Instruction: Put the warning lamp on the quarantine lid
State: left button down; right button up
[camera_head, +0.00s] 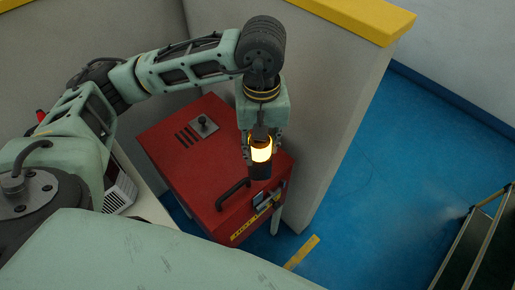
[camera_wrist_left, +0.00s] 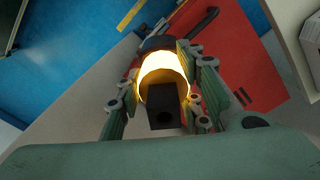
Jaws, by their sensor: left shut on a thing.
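The warning lamp (camera_head: 261,152) has a glowing amber middle and a dark base. My left gripper (camera_head: 262,142) is shut on it and holds it upright over the front right part of the red quarantine lid (camera_head: 190,165). The lamp also glows between the fingers in the left wrist view (camera_wrist_left: 163,72). The lid carries a black handle (camera_head: 232,193), a small grey plate with a knob and dark slots. I cannot tell for sure whether the lamp's base touches the lid; it appears to be above it. My right gripper is out of view.
A grey partition with a yellow top (camera_head: 365,18) stands close behind and right of the red box. A metal rack (camera_head: 480,235) stands at the lower right. A white device (camera_head: 120,192) sits left of the box. Blue floor is open at right.

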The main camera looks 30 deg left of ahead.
pick_arm(q)
jog(key=n, duration=0.2)
jog(key=w+d+n, duration=0.1)
jog(key=n, duration=0.1)
jog(key=shift+d+r+n, duration=0.1)
jog(key=shift+r+n, duration=0.1)
jog(key=shift+n, duration=0.1)
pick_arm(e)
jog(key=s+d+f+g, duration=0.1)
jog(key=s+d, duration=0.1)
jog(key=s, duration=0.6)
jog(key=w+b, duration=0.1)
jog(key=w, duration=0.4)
pick_arm(q)
jog(key=w+d+n, duration=0.3)
jog(key=w+n, duration=0.5)
jog(key=n, duration=1.3)
jog(key=w+a+f+p, duration=0.1)
jog(key=a+f+p, duration=0.3)
jog(key=a+f, duration=0.7)
jog(key=shift+a, duration=0.15)
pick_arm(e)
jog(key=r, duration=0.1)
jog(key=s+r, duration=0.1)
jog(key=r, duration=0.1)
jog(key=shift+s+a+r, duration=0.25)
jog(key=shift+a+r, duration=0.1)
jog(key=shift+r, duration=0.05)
